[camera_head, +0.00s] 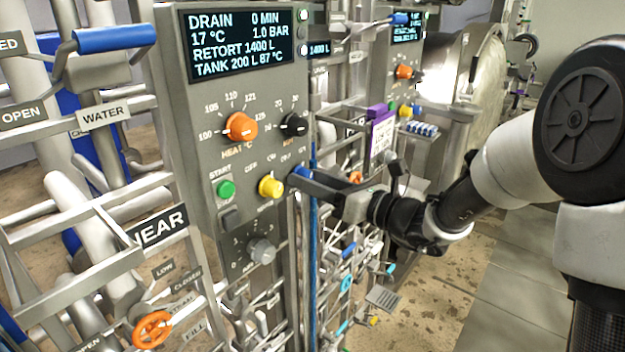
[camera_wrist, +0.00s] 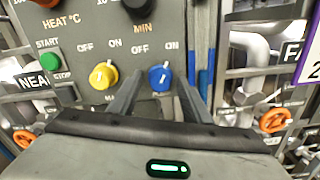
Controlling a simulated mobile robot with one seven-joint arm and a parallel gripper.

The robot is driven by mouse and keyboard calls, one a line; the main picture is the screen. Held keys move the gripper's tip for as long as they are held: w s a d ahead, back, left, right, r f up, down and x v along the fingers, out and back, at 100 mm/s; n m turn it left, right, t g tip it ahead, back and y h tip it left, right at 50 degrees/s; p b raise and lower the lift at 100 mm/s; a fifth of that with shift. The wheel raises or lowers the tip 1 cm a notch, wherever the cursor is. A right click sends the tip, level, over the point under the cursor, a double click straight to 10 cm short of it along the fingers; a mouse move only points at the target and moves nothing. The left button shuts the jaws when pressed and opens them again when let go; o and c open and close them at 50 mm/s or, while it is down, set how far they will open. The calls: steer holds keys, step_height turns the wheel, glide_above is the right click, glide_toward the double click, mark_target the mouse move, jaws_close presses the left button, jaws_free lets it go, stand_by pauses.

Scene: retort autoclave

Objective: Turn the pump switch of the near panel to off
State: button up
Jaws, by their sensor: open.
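The near panel (camera_head: 205,130) is a grey box with a display and knobs, above a NEAR sign. It carries a yellow two-position knob (camera_wrist: 103,75) and a blue one (camera_wrist: 160,77), each with OFF at upper left and ON at upper right. The blue knob's white mark leans slightly right, towards ON. The label under the blue knob is hidden by my gripper, so its name cannot be read. My gripper (camera_wrist: 158,82) is open, its fingers either side of the blue knob; contact cannot be told. In the head view, my gripper (camera_head: 298,180) reaches the panel's right edge.
A green START button (camera_head: 226,189), an orange heat knob (camera_head: 240,126), a black timer knob (camera_head: 294,124) and a grey numbered knob (camera_head: 261,250) sit around. Blue pipes run just right of the panel. A purple-edged sign (camera_head: 381,135) stands farther right. Floor is clear at lower right.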

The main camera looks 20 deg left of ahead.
steer(key=c, duration=1)
steer(key=shift+c, duration=0.2)
steer(key=shift+f+b, duration=0.15)
steer(key=shift+b, duration=0.35)
steer(key=n+b, duration=1.1)
steer(key=b, duration=0.7)
steer(key=shift+n, duration=0.4)
steer(key=shift+b, duration=0.35)
